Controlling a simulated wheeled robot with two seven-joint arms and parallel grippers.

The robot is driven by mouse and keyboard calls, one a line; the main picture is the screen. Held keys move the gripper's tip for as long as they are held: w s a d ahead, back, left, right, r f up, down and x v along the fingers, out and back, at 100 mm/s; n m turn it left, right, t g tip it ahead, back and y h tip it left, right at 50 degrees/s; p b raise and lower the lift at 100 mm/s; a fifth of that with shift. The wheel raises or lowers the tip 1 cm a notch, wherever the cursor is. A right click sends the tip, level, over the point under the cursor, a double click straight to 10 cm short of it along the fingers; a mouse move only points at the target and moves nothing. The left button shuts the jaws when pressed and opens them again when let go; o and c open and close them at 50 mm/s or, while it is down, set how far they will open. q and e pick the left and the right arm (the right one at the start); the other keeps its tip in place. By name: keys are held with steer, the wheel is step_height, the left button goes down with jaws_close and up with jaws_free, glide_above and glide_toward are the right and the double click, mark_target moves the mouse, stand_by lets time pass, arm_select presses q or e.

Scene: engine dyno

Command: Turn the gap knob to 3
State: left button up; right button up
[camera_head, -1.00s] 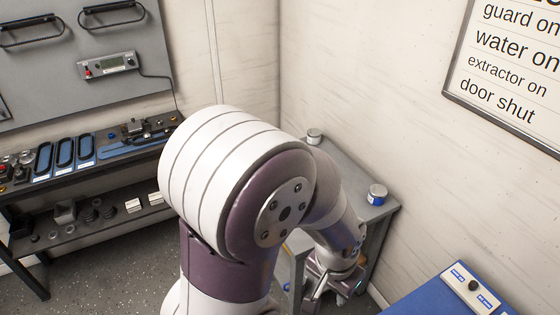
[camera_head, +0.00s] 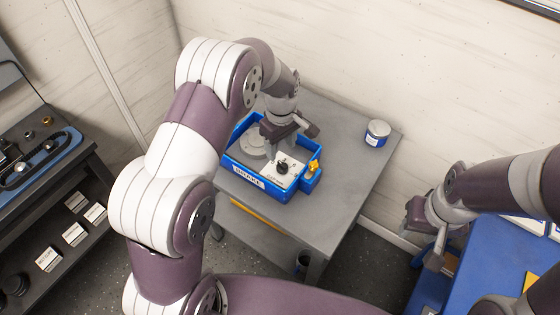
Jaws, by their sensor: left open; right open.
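A black knob (camera_head: 282,167) sits on a white plate (camera_head: 289,177) at the front right inside a blue tray (camera_head: 262,193) on a grey table. I cannot read the plate's markings or the knob's setting, nor tell whether this is the gap knob. My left gripper (camera_head: 290,132) is open over the back of the tray, behind the knob and apart from it in the picture. My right gripper (camera_head: 428,236) is open at the right, between the grey table and a blue surface, away from the tray.
The tray's front label seems to read "BRAKE". A grey round part (camera_head: 254,145) and a yellow piece (camera_head: 314,167) are at the tray. A blue-and-white tin (camera_head: 377,133) stands on the grey table (camera_head: 345,165). A blue bench (camera_head: 492,262) is at the lower right.

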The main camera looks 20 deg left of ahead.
mark_target(282, 164)
arm_select(q)
step_height(282, 164, down, 7)
steer(key=shift+w+r, duration=0.1)
steer(key=shift+w, duration=0.05)
steer(key=shift+f, duration=0.25)
steer(key=shift+d, duration=0.15)
steer(key=c, duration=1)
